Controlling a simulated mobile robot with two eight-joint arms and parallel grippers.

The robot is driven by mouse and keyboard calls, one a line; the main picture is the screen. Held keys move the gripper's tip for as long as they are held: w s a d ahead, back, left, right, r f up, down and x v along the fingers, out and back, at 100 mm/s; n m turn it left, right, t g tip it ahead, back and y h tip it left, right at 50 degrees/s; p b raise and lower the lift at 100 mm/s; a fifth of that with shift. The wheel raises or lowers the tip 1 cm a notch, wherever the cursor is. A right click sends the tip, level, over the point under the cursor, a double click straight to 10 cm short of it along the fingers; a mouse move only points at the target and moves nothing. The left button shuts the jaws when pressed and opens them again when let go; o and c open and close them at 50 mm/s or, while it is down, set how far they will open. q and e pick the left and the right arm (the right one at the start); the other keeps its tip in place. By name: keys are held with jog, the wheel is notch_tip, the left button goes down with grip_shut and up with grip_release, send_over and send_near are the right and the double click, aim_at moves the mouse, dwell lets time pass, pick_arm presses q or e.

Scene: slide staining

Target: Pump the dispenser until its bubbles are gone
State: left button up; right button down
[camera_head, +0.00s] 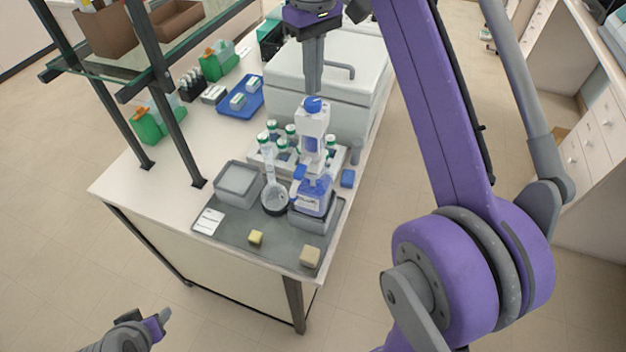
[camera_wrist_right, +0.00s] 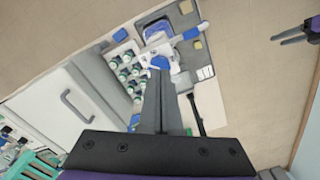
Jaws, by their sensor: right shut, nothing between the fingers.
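The dispenser (camera_head: 313,165) stands upright on the bench, with a blue knob on top, a white body and a bottle of blue liquid (camera_head: 313,194) below. Bubbles in it are too small to make out. In the right wrist view its blue knob (camera_wrist_right: 160,63) shows just beyond the fingertips. My right gripper (camera_head: 313,84) points down above the knob, shut and empty, with a small gap between them in the head view. It also shows in the right wrist view (camera_wrist_right: 160,80). My left gripper (camera_head: 160,322) is low at the left, away from the bench; its jaw state is unclear.
A flask (camera_head: 272,192) stands close left of the dispenser. Behind is a rack of green-capped bottles (camera_head: 290,140). A grey tray (camera_head: 238,181), a yellow block (camera_head: 256,238) and a beige block (camera_head: 310,257) lie nearby. A large white box (camera_head: 345,85) and a shelf frame (camera_head: 165,95) flank the back.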

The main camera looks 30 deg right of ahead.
notch_tip(320, 180, up, 2)
jog(key=shift+r+p, duration=0.15)
jog(key=shift+p, duration=0.3)
jog(key=shift+w+r, duration=0.35)
jog(key=shift+r, duration=0.55)
jog(key=shift+s+r, duration=0.3)
jog(key=shift+s, duration=0.15)
pick_arm(q)
jog(key=shift+w+r, duration=0.5)
jog(key=shift+r, duration=0.3)
pick_arm(e)
jog(key=shift+w, duration=0.1)
pick_arm(q)
jog(key=shift+w, duration=0.1)
pick_arm(e)
jog(key=shift+w, duration=0.15)
